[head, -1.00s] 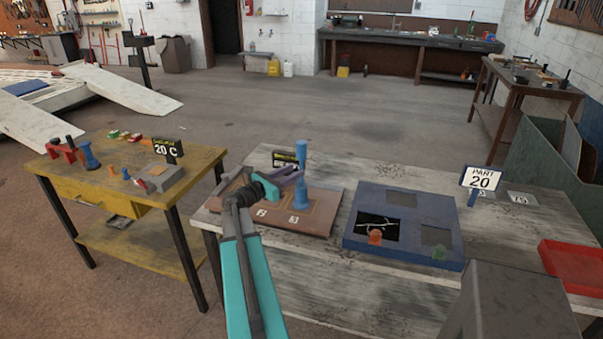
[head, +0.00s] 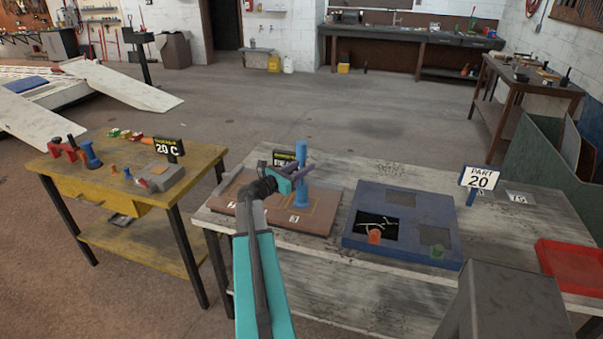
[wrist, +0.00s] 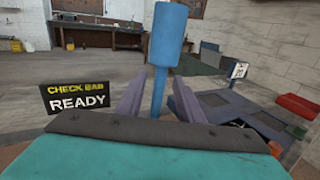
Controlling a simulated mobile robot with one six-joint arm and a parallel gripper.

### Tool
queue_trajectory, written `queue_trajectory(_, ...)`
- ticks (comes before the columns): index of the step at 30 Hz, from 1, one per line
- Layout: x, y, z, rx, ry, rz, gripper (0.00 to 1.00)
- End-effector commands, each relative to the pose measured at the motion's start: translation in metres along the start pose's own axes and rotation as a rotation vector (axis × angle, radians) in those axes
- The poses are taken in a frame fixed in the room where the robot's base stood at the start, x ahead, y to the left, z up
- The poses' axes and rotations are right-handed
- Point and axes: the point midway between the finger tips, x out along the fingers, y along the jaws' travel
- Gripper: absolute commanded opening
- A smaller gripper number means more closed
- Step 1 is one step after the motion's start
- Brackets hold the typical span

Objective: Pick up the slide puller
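The slide puller, which I take to be the blue upright tool (head: 301,150), stands on the brown board on the bench. In the wrist view it has a thick blue head (wrist: 168,35) above a thinner shaft. My gripper (head: 306,174) is at the shaft, below the head. In the wrist view its purple fingers (wrist: 158,98) are apart, one on each side of the shaft, with gaps showing. The lower end of the tool is hidden there by my gripper body.
The brown board (head: 325,222) carries number labels. A black "READY" sign (wrist: 77,97) stands left of the tool. Right of the board are a blue tray (head: 352,238), a "PART 20" sign (head: 480,180) and a red bin (head: 572,268). A yellow table (head: 205,163) stands left.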

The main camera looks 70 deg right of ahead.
Motion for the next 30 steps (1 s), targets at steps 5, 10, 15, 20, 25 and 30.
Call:
queue_trajectory(5,0.021,0.002,0.004,0.000,-0.001,0.000,0.34)
queue_trajectory(10,0.033,0.002,0.002,0.000,-0.001,0.000,0.34)
queue_trajectory(15,0.035,0.001,0.001,0.000,-0.001,0.001,0.34)
queue_trajectory(20,0.035,0.001,0.001,0.000,-0.001,0.001,0.34)
queue_trajectory(25,0.035,0.001,0.001,0.000,-0.001,0.001,0.34)
queue_trajectory(30,0.034,0.001,0.001,0.001,-0.001,0.001,0.24)
